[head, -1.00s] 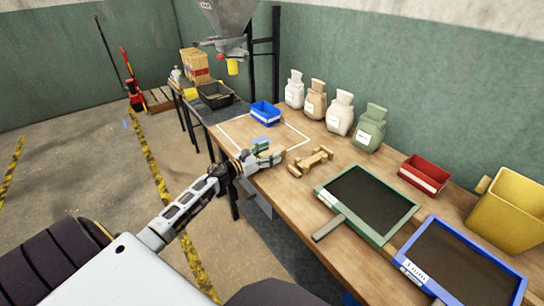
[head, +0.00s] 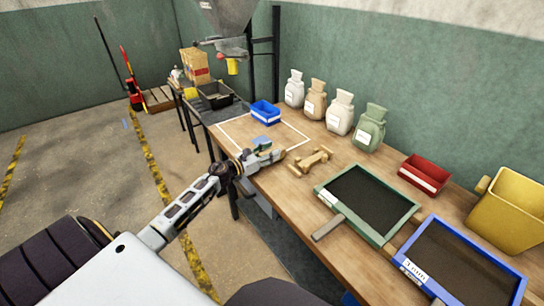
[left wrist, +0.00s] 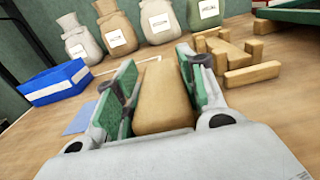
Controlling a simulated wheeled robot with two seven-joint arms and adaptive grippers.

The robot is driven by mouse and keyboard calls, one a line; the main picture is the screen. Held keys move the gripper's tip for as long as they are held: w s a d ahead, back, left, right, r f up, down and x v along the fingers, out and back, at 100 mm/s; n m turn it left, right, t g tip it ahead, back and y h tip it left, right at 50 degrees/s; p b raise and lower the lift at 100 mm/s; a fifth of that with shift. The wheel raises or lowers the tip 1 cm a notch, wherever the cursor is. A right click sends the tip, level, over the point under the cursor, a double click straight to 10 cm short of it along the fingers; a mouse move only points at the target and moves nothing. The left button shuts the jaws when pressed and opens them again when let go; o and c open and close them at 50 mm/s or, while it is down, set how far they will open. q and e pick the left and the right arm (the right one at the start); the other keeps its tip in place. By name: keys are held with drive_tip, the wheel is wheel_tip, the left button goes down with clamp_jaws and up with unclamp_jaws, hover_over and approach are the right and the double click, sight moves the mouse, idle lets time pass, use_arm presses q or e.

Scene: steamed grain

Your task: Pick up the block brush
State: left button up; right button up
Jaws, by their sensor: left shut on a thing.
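The block brush appears as a plain tan wooden block (left wrist: 163,92) between my left gripper's fingers in the left wrist view. In the head view its tan end (head: 278,155) shows just past the fingers, and the rest is hidden. My left gripper (head: 264,155) is low over the near edge of the wooden table. Its green-padded fingers (left wrist: 155,98) are shut on the block, one on each side. I cannot tell whether the block is clear of the tabletop. Bristles are not visible. My right gripper is out of view.
A wooden rest (head: 310,162) lies just right of the gripper. A blue bin (head: 265,112) and a flat blue sheet (head: 262,140) lie beyond it. Several labelled sacks (head: 340,112) line the wall. A green-framed sieve (head: 368,200) is further right.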

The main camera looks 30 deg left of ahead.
use_arm(q)
drive_tip(key=shift+r, duration=0.2)
drive_tip(key=shift+r, duration=0.55)
drive_tip(key=shift+r+p, duration=1.75)
drive_tip(key=shift+r, duration=6.55)
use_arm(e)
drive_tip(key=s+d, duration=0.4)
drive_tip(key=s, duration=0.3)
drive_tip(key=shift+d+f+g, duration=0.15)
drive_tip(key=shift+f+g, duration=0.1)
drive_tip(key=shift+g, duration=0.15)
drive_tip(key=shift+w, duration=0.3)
use_arm(q)
drive_tip(key=shift+f, duration=0.1)
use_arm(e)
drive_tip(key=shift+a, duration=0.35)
